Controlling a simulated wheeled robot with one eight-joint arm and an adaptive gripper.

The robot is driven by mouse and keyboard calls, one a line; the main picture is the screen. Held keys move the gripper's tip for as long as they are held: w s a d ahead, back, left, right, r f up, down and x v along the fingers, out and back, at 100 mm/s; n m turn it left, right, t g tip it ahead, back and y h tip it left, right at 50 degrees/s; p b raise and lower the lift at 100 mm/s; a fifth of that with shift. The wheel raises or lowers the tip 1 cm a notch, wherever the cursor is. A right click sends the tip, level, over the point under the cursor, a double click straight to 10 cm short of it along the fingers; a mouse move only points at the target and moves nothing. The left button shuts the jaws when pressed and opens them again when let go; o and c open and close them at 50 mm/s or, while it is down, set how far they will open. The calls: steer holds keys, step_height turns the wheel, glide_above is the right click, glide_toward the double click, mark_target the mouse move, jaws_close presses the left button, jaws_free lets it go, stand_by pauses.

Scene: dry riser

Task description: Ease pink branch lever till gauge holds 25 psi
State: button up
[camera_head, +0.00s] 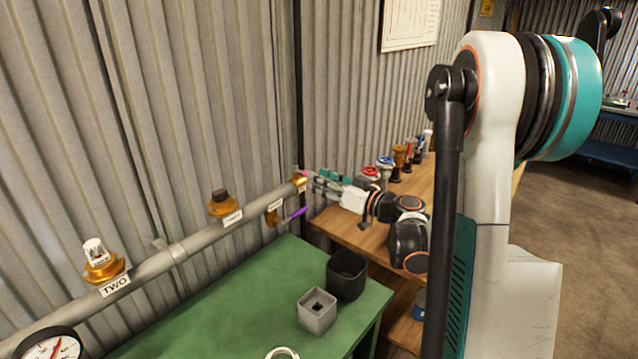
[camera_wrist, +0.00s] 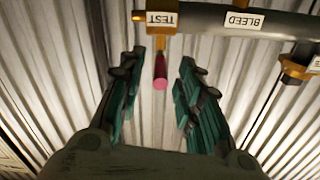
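The pink branch lever (camera_wrist: 160,72) hangs from a brass fitting beside the TEST label (camera_wrist: 162,19) on the grey pipe in the wrist view. My gripper (camera_wrist: 158,68) is open, with one teal finger on each side of the lever and visible gaps to both. In the head view my gripper (camera_head: 318,182) is at the far end of the pipe (camera_head: 195,243), and only a bit of pink shows there. The gauge (camera_head: 50,348) is cut off at the lower left corner; its red needle shows, but I cannot read its value.
A purple lever (camera_head: 297,213) hangs near my gripper. Brass outlets, one by the TWO label (camera_head: 115,285), line the pipe. Several valves stand on the wooden bench (camera_head: 345,232).

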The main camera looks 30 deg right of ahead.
steer(key=shift+w+a, duration=0.25)
steer(key=shift+w, duration=0.35)
jaws_close()
